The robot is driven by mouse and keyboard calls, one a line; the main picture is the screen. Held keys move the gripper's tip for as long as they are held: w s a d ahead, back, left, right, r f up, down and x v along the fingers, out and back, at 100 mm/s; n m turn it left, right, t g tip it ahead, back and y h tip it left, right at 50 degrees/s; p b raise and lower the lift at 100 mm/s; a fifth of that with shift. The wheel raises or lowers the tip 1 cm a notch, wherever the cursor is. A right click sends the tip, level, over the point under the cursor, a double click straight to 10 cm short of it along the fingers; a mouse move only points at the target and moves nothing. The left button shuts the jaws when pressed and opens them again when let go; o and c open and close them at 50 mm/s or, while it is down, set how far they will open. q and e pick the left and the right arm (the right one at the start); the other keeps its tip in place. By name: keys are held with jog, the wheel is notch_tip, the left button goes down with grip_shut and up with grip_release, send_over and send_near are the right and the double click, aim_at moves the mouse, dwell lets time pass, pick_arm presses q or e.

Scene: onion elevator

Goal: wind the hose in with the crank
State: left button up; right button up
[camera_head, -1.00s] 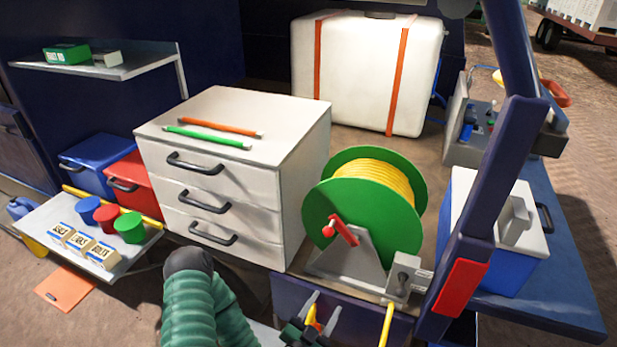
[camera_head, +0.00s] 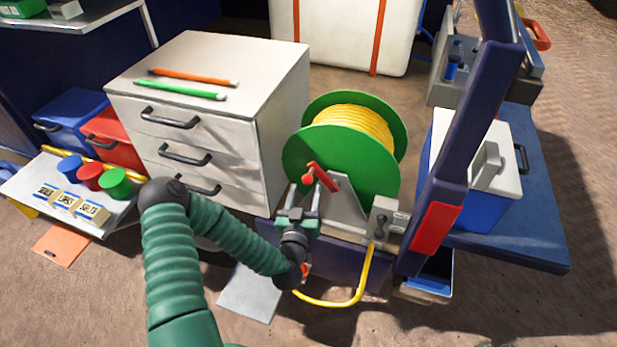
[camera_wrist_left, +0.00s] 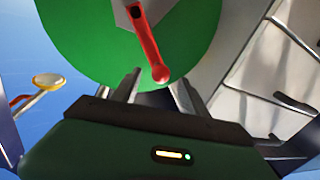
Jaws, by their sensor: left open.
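The green hose reel (camera_head: 345,150) wound with yellow hose (camera_head: 350,122) stands on a grey bracket at the edge of the bed. Its red crank (camera_head: 322,176) shows on the reel's near face. My left gripper (camera_head: 298,196) is in front of the reel, just below and left of the crank. In the left wrist view the crank (camera_wrist_left: 147,45) hangs down with its knob between the open fingertips (camera_wrist_left: 155,85) of my gripper, a little beyond them; contact cannot be told. Yellow hose also runs from the grey guide box (camera_head: 384,218) and loops below. My right gripper is not in view.
A white drawer cabinet (camera_head: 205,110) stands left of the reel. A dark blue post (camera_head: 462,130) with a red patch rises to the right, beside a blue cooler (camera_head: 480,170). A side shelf (camera_head: 40,190) holds cups and labelled boxes.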

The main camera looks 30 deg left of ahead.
aim_at(306, 183)
pick_arm(q)
jog(key=p+x, duration=0.1)
jog(key=x, duration=0.3)
jog(key=shift+w+a+r, duration=0.15)
jog(key=shift+a+r, duration=0.05)
jog(key=shift+w+a+f, duration=0.2)
jog(key=shift+w+a, duration=0.05)
jog(key=shift+w, duration=0.2)
jog(key=shift+d, duration=0.1)
grip_shut()
dwell(0.7)
